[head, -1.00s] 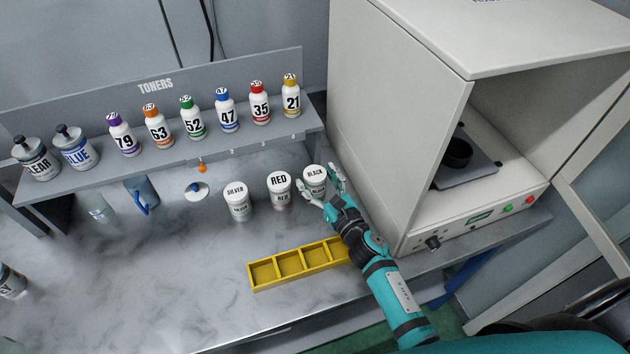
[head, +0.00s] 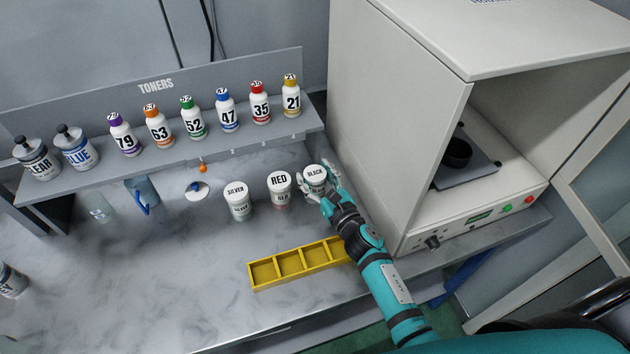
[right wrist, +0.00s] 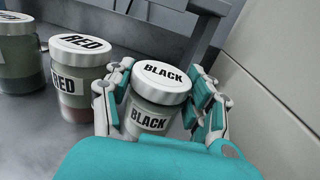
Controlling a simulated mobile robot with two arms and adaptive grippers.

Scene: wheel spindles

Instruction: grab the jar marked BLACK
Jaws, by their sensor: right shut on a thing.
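The jar marked BLACK (head: 315,175) stands on the grey bench, at the right end of a row of jars. My left gripper is not in view.
The RED jar (head: 280,188) stands close to the left, and the SILVER jar (head: 238,202) further left. A yellow divided tray (head: 299,263) lies in front. The white cabinet (head: 395,120) rises close on the right. A shelf of toner bottles (head: 175,149) is behind.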

